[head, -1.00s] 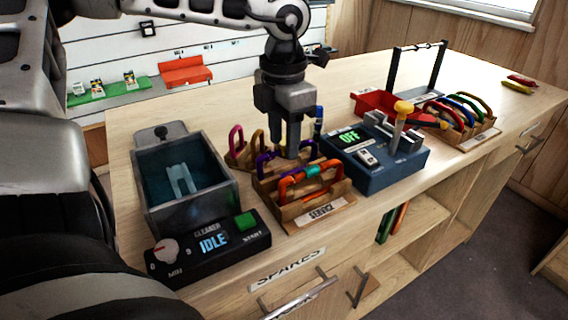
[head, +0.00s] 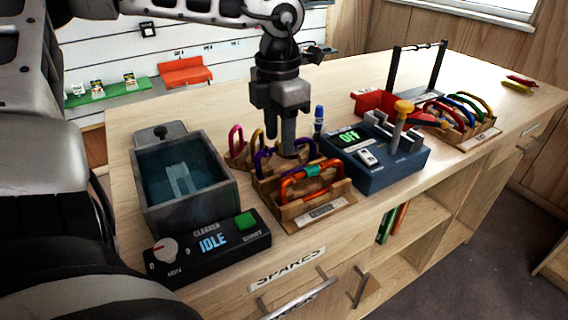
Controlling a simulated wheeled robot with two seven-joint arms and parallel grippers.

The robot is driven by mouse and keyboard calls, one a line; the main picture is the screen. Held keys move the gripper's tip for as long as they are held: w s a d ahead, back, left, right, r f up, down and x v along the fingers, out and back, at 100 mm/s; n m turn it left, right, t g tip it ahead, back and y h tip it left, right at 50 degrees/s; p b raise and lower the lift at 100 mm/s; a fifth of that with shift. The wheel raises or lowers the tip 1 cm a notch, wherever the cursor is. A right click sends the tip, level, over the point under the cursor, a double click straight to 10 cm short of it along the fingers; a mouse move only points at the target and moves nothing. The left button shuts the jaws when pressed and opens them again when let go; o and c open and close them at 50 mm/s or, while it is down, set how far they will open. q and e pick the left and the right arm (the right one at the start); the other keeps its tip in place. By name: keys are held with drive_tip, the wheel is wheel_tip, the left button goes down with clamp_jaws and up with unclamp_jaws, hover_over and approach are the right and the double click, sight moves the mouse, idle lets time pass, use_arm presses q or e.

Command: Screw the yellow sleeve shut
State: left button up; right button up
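My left gripper (head: 288,152) points straight down over the wooden rack marked SERVICE (head: 318,213). Its fingertips are at the purple carabiner (head: 268,161), just behind the orange carabiner (head: 298,187) with a teal sleeve (head: 312,170). The fingers overlap in this view, so I cannot tell whether they are apart or closed on the purple carabiner. A pink carabiner (head: 236,137) and a gold carabiner (head: 257,139) stand behind, to the left. I cannot clearly make out a yellow sleeve; the fingers hide part of the purple carabiner. My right gripper is out of view.
A cleaner tank (head: 214,194) with a display reading IDLE stands left of the rack. A blue tester (head: 400,166) reading OFF stands to the right, with a blue marker (head: 318,120) behind. Another rack (head: 482,134) of coloured carabiners is farther right.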

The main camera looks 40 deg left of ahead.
use_arm(q)
drive_tip(key=shift+f+b, duration=1.2)
drive_tip(key=shift+f, duration=0.15)
drive_tip(key=shift+d, duration=0.1)
drive_tip(key=shift+s+d+b, duration=0.2)
drive_tip(key=shift+d+b, duration=0.35)
drive_tip(key=shift+d, duration=0.25)
drive_tip(key=shift+s+d, duration=0.1)
drive_tip(key=shift+d, duration=0.15)
drive_tip(key=shift+r, duration=0.1)
